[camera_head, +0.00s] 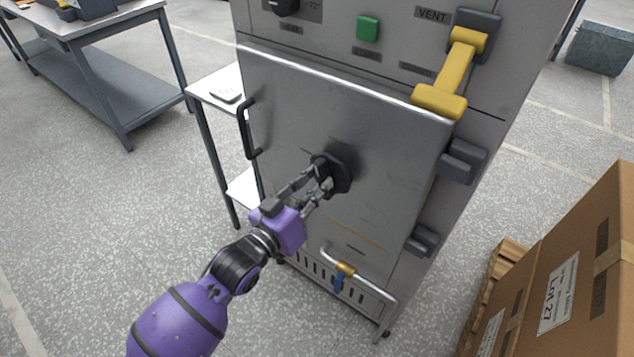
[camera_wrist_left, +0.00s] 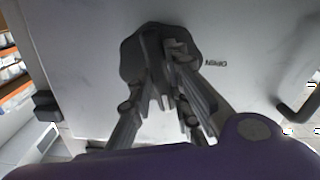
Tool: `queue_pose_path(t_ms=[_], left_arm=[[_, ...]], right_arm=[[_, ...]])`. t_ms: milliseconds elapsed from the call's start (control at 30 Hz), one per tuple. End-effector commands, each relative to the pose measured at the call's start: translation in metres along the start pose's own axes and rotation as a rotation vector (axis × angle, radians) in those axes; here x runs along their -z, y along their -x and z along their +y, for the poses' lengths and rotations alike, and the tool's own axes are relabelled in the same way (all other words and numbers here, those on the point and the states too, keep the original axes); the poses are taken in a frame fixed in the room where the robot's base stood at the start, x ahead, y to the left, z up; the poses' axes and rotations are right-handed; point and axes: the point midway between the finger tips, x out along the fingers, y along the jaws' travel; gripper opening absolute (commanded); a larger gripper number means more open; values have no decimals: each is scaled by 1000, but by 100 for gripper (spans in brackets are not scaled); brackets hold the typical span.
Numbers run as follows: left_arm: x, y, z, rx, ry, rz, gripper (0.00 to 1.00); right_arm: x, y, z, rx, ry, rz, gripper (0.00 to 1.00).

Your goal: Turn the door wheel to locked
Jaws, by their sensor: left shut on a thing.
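The door wheel (camera_head: 341,167) is a dark, round-lobed knob in the middle of the grey cabinet door (camera_head: 300,115). The door lies flat against the cabinet front. My left gripper (camera_head: 321,179) is shut on the wheel from the front, and its fingers hide part of it. In the left wrist view the wheel (camera_wrist_left: 143,55) sits between the fingertips of the left gripper (camera_wrist_left: 168,80). The printed word "OPEN" (camera_wrist_left: 216,63) shows on the door beside the wheel. My right gripper is not in view.
A black door handle (camera_head: 246,130) is at the door's left edge. A yellow vent lever (camera_head: 455,75) and a green button (camera_head: 368,29) are above. A lower rail (camera_head: 368,277) juts out below the door. Cardboard boxes (camera_head: 585,270) stand at the right.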

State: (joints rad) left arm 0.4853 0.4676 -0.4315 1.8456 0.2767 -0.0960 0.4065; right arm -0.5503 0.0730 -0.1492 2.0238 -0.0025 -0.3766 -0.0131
Motion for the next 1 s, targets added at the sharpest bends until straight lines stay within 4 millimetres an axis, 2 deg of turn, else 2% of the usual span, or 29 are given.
queue_pose_path(t_ms=[200,433,1000], left_arm=[[3,0,0,0,-152,2,0],[2,0,0,0,-250,2,0],[0,0,0,0,-297,2,0]], right_arm=[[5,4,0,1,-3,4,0],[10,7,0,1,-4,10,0],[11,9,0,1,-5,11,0]])
